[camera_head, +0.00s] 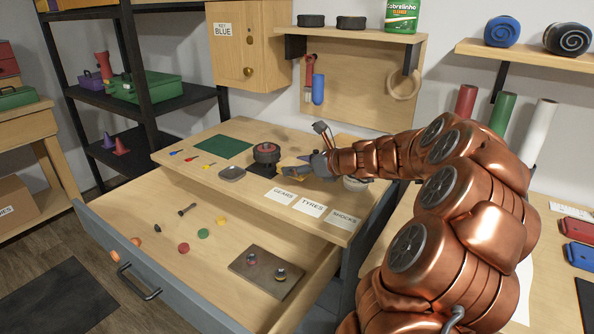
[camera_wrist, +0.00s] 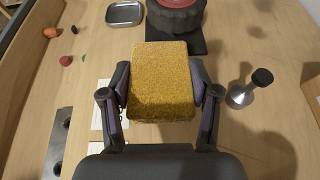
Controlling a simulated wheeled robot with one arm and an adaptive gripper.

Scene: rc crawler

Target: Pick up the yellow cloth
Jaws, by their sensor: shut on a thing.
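The yellow cloth (camera_wrist: 160,82) looks like a thick, speckled yellow block in the wrist view. It sits between the two fingers of my gripper (camera_wrist: 159,92), which touch it on its left and right sides. In the head view the cloth (camera_head: 292,170) shows small at the tip of my gripper (camera_head: 303,166), over the workbench top. Whether it still touches the bench top I cannot tell.
A dark wheel (camera_head: 266,153) on a black pad stands just beyond the cloth. A metal tray (camera_head: 232,173) lies left of it. A metal knobbed piece (camera_wrist: 250,88) stands to the right in the wrist view. An open drawer (camera_head: 190,275) with several small parts is below.

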